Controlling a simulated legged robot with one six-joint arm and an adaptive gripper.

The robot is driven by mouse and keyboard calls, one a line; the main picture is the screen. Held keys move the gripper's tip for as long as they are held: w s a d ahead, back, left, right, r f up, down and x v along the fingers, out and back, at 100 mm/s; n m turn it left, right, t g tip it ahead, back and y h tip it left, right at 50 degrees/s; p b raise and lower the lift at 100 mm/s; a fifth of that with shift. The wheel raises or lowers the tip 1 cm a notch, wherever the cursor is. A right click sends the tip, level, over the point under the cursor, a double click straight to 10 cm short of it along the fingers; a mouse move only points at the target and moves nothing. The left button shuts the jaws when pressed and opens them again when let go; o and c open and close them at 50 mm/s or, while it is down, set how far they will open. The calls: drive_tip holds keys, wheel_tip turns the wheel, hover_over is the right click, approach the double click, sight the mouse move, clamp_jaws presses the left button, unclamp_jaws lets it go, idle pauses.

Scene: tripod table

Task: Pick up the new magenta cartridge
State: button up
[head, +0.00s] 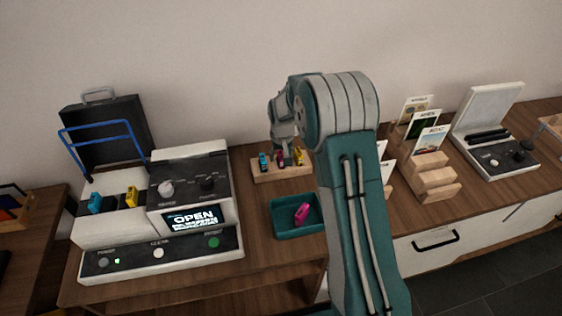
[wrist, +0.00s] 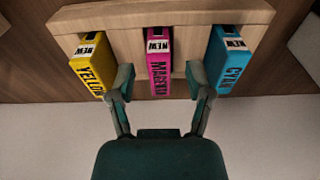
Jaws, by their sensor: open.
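The new magenta cartridge (wrist: 157,72) stands in the wooden holder (wrist: 110,15), between a new yellow cartridge (wrist: 95,64) and a new cyan cartridge (wrist: 228,62). It also shows, partly hidden by my arm, in the head view (head: 280,158). My gripper (wrist: 159,80) is open in the wrist view, with one finger on each side of the magenta cartridge. A gap shows between each finger and the cartridge. In the head view my gripper (head: 284,148) is above the holder, its fingertips hard to make out.
A teal tray (head: 284,232) in front of the holder holds another magenta cartridge (head: 302,214). A white printer (head: 100,232) with an OPEN screen, its lid raised, stands at left with a cyan and a yellow cartridge. Wooden card stands (head: 432,182) are at right.

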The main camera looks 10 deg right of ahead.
sight(280, 155)
drive_tip(key=shift+f, duration=0.25)
clamp_jaws()
drive_tip(key=shift+r, duration=0.1)
wheel_tip(280, 155, up, 4)
drive_tip(key=shift+s+a+f, duration=0.1)
drive_tip(key=shift+s+f, duration=0.05)
drive_tip(key=shift+f, duration=0.05)
drive_tip(key=s+a+r, duration=0.2)
drive_tip(key=s+r, duration=0.7)
drive_tip(key=s, duration=0.4)
drive_tip(key=shift+s+a+r, duration=0.15)
drive_tip(key=shift+s+a, duration=0.05)
drive_tip(key=shift+a, duration=0.2)
